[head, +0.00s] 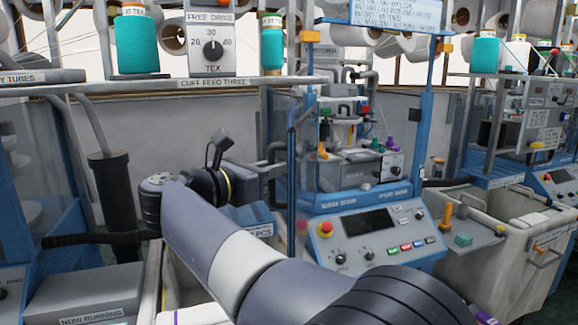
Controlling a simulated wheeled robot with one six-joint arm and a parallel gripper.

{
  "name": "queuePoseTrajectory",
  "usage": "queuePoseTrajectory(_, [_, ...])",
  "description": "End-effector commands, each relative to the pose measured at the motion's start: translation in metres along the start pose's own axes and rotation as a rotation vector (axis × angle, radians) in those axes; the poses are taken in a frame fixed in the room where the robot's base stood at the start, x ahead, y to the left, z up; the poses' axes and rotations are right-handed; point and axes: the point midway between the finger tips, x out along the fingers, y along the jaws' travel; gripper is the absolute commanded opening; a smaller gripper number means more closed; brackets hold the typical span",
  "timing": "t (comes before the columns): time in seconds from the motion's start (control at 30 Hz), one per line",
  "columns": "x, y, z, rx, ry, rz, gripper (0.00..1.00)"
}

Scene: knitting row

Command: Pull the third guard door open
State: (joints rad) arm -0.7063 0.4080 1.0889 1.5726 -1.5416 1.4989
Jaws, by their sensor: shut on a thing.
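The guard door (292,190) shows as a thin blue upright frame left of the middle of the head view. It looks nearly edge-on and stands out to the left of the middle machine's blue post. My arm reaches in from the bottom right, and its wrist bends toward the door. My gripper (274,172) is at the left side of the door frame, shut on the door's handle, as far as I can tell. The fingertips and the handle are small and partly hidden. The middle knitting machine (352,140) shows its inside through the front opening.
A control panel (365,232) with knobs and buttons juts out below the opening. A pale bin (500,255) stands at the right. A shelf (160,84) labelled "CUFF FEED THREE" runs above with teal cones. A grey box (85,300) sits at the lower left.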

Motion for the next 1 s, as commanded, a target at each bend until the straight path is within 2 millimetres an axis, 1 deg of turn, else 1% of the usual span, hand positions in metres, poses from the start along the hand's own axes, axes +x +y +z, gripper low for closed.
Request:
queuePoseTrajectory(0.03, [-0.0012,0.0039,0.0020,0.000,-0.003,-0.007,0.00])
queuePoseTrajectory(0.2, [-0.0040,0.0097,0.0020,0.001,-0.003,-0.025,0.00])
queuePoseTrajectory(0.67, [-0.0047,0.0113,0.0021,0.002,-0.003,-0.030,0.00])
queuePoseTrajectory(0.7, [-0.0047,0.0112,0.0021,0.002,-0.003,-0.030,0.17])
queuePoseTrajectory(0.9, [-0.0049,0.0113,0.0013,0.001,-0.002,-0.030,0.32])
queuePoseTrajectory(1.0, [-0.0051,0.0114,0.0009,0.001,-0.001,-0.030,0.32])
